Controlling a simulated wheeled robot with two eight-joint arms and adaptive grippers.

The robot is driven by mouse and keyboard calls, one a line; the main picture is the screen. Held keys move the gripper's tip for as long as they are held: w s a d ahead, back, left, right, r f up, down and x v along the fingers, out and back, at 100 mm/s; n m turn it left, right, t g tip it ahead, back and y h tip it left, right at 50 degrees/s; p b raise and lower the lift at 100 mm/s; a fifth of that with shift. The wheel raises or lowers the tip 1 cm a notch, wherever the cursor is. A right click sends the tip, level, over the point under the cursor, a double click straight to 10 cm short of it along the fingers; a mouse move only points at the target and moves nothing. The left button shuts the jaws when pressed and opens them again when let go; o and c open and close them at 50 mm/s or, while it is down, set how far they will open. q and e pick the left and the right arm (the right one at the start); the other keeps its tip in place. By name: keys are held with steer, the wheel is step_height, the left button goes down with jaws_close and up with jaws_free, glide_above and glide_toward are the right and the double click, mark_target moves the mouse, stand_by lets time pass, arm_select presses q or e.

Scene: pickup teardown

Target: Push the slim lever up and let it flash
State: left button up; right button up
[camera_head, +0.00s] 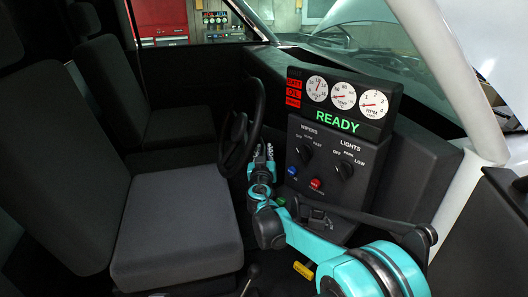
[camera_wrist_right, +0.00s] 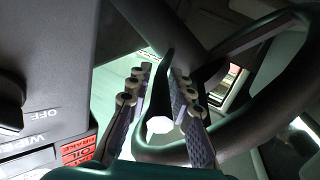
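In the right wrist view a slim dark lever (camera_wrist_right: 161,95) with a pale faceted end stands between the two fingers of my right gripper (camera_wrist_right: 160,80). The fingers are apart, with visible gaps beside the lever; I cannot tell whether either one touches it. In the head view my right gripper (camera_head: 262,158) is between the steering wheel and the dash panel. The lever cannot be made out there. My left gripper is in neither view.
The steering wheel (camera_head: 243,125) is close on the left of the gripper. The dash panel (camera_head: 325,165) with knobs and buttons is close on its right. The gauge display (camera_head: 340,103) reads READY. A grey seat (camera_head: 178,225) is at the left.

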jaws_close()
steer(key=shift+r+g+p, duration=0.5)
steer(key=shift+r+p, duration=0.25)
steer(key=shift+p, duration=0.45)
steer(key=shift+w+p, duration=0.1)
steer(key=shift+p, duration=0.2)
steer(key=o, duration=0.6)
jaws_free()
steer(key=shift+f, duration=0.15)
